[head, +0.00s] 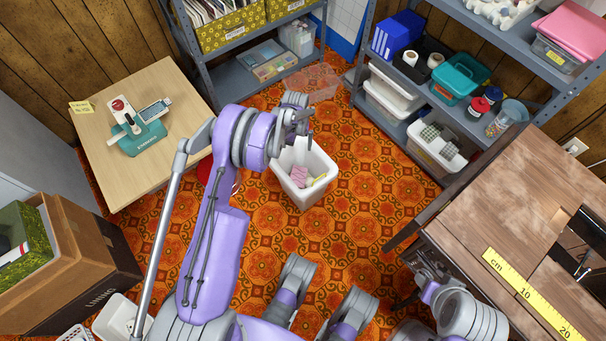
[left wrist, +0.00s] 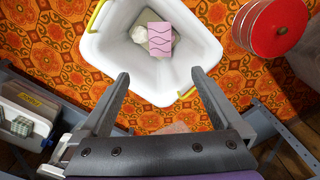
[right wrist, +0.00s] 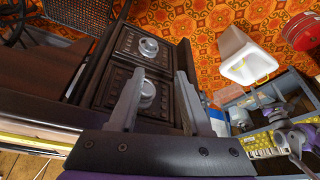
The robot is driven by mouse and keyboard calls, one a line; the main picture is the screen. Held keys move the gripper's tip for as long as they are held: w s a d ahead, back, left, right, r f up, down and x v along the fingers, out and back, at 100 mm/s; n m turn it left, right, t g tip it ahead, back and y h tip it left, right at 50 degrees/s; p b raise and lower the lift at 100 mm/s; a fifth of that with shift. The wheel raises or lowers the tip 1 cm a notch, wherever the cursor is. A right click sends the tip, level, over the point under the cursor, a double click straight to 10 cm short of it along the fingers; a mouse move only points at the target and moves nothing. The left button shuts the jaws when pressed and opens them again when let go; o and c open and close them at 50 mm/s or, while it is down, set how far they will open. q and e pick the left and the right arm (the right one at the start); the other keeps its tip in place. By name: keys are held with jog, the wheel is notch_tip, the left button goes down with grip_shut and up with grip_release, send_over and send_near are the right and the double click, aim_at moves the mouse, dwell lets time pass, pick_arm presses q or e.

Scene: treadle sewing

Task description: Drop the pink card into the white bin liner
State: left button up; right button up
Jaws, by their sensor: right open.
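The white bin liner (head: 322,191) stands on the patterned floor; it also shows in the left wrist view (left wrist: 100,48) and the right wrist view (right wrist: 236,62). The pink card (left wrist: 158,40), with wavy dark lines, lies inside it at the bottom, on or beside a tan piece and a white crumpled piece. It shows as a small pink patch in the head view (head: 299,175). My left gripper (left wrist: 161,75) is open and empty, its fingers apart near the bin's rim. My right gripper (right wrist: 161,73) is open and empty, in front of dark drawers.
A red round tin (left wrist: 278,27) stands on the floor beside the bin. A wooden table (head: 95,150) is at the left, metal shelves (head: 240,85) at the back, and the sewing table (head: 490,215) at the right. Floor right of the bin is clear.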

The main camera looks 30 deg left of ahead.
pick_arm(q)
jog(key=shift+r, duration=0.1)
notch_tip(320, 180, up, 11)
jog(key=p, duration=0.2)
jog(key=shift+f, duration=0.2)
dwell(0.3)
